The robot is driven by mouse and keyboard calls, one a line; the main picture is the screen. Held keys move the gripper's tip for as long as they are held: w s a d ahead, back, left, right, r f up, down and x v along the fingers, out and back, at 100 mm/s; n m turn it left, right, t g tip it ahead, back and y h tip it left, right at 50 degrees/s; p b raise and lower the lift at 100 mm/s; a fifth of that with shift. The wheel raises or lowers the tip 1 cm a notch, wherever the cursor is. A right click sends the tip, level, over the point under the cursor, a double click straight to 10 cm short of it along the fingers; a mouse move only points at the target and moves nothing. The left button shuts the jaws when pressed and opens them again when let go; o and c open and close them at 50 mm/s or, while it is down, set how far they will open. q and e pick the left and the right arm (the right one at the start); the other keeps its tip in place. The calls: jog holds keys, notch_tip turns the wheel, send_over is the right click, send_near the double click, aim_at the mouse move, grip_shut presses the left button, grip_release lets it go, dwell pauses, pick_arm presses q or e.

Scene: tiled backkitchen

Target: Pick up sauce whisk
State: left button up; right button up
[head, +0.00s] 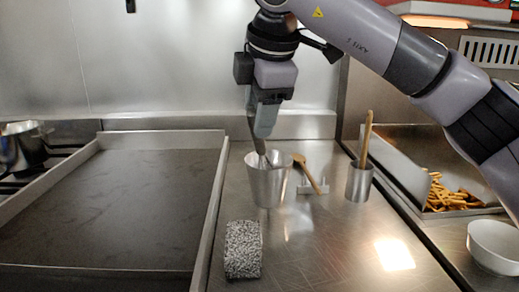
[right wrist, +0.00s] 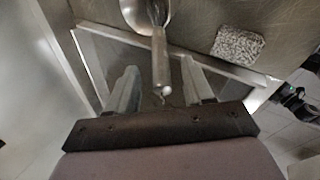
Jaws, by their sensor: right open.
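The sauce whisk, with a grey metal handle, stands tilted in a metal cup (head: 268,186) on the steel counter; its lower end is hidden inside the cup. In the right wrist view the whisk's handle (right wrist: 160,62) points up between the two fingers, with a gap on each side, and the cup (right wrist: 133,12) is at the top. My right gripper (head: 263,133) is open, pointing down just above the cup's rim, around the upper handle. The fingers also show in the right wrist view (right wrist: 160,88). My left gripper is not in view.
A grey speckled block (head: 243,250) lies in front of the cup. A wooden spoon (head: 309,175) on a small rest and a metal holder (head: 360,184) with a wooden handle stand right. A raised-edge griddle (head: 110,210) is left. A fries bin (head: 455,197) and white bowl (head: 494,246) are far right.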

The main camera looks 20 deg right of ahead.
aim_at(260, 147)
jog(key=x, duration=0.4)
jog(key=shift+f, duration=0.1)
grip_shut()
